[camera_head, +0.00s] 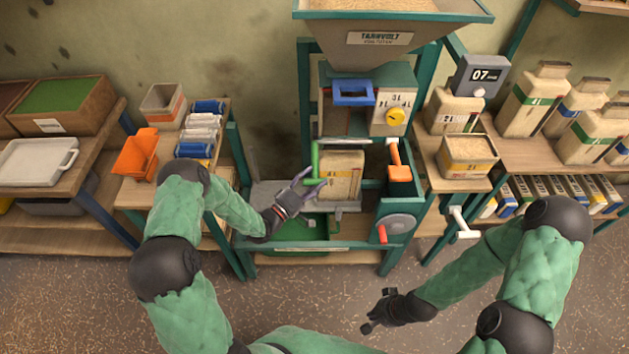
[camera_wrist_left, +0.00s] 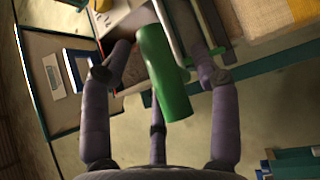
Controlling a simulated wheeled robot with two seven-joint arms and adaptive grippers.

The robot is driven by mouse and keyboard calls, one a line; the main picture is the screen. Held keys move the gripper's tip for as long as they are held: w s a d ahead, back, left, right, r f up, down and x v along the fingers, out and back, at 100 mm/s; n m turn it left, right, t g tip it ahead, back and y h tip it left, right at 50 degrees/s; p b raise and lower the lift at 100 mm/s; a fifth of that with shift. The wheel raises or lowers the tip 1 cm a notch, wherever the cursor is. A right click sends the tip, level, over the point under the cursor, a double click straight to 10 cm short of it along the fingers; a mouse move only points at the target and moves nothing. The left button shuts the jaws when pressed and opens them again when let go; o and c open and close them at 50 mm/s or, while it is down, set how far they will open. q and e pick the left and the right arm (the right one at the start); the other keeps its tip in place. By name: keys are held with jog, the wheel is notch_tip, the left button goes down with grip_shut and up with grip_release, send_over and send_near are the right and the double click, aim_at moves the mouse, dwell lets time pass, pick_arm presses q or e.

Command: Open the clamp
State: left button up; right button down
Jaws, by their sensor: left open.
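A green upright handle (camera_head: 315,160) stands at the left end of a pale bar, beside a paper bag (camera_head: 343,177) under the hopper machine. I take it for the clamp's handle; the clamp's jaws cannot be made out. My left gripper (camera_head: 307,184) is open at the lower part of this handle. In the left wrist view the green handle (camera_wrist_left: 163,75) lies between the spread fingers, with no clear grip on it. My right gripper (camera_head: 374,310) is low in front of the machine, away from it and empty, with its fingers apart.
An orange handle (camera_head: 395,154) and a grey wheel with a red knob (camera_head: 396,226) are on the machine's right. A yellow dial (camera_head: 396,116) sits above. Shelves with bins (camera_head: 136,155) stand left, and bags (camera_head: 535,97) right. The floor in front is clear.

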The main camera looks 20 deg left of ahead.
pick_arm(q)
jog(key=shift+w+d, duration=0.1)
jog(key=shift+w, duration=0.15)
